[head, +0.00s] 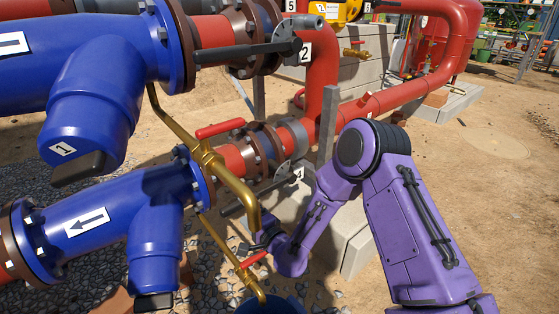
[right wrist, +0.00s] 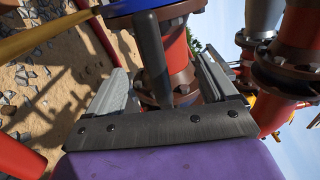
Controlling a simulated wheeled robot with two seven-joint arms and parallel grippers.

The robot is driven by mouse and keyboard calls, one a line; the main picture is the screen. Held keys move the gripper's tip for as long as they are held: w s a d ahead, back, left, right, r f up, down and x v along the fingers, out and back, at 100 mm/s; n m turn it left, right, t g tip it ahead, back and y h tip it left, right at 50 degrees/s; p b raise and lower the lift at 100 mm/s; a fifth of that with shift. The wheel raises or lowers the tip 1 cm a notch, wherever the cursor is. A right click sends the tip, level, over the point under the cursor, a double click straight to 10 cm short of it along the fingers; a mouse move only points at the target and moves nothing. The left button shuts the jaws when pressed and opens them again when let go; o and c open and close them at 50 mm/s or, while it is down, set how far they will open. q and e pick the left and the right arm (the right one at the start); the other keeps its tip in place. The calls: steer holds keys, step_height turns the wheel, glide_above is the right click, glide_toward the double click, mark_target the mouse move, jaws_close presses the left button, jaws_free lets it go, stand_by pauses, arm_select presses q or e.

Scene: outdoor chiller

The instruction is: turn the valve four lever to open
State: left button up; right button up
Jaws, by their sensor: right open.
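The lower red pipe carries a valve with brown flanges (head: 262,146) and a dark grey lever (head: 275,186) beside a small white number tag (head: 299,173). The tag's digit is too small to read surely. My right gripper (head: 262,232) is just below this lever, partly hidden behind a brass pipe. In the right wrist view the right gripper (right wrist: 172,88) is open. A dark grey bar (right wrist: 150,48), which looks like the lever, stands between its two fingers, with brown flanges behind it. I cannot tell whether it touches either finger. My left gripper is not in view.
Brass pipes (head: 227,178) with red handles (head: 220,128) run close to my right gripper. Blue strainer bodies (head: 92,100) fill the left. An upper valve lever (head: 245,51) sits by tag 2. A blue bucket (head: 270,306) is below.

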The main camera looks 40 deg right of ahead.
steer(key=shift+s+d, duration=0.15)
steer(key=shift+s, duration=1.95)
steer(key=s, duration=1.1)
steer(key=s+d+f+n+g+h, duration=0.1)
steer(key=s+f+n+g+h, duration=0.1)
steer(key=s+f+n+g, duration=0.45)
steer(key=s+d+f+n+g+h, duration=0.1)
steer(key=d+f+n+g, duration=0.15)
steer(key=f, duration=0.65)
steer(key=s+f+n+g+h+p, duration=0.1)
steer(key=s+f+g, duration=0.25)
steer(key=s, duration=0.45)
steer(key=s+f+n+g+p, duration=0.1)
steer(key=s+f+g, duration=0.25)
steer(key=s, duration=0.35)
step_height(320, 180, up, 28)
steer(key=t+p, duration=0.1)
steer(key=p, duration=2.6)
steer(key=shift+w+h+p, duration=0.25)
steer(key=shift+h+p, duration=0.05)
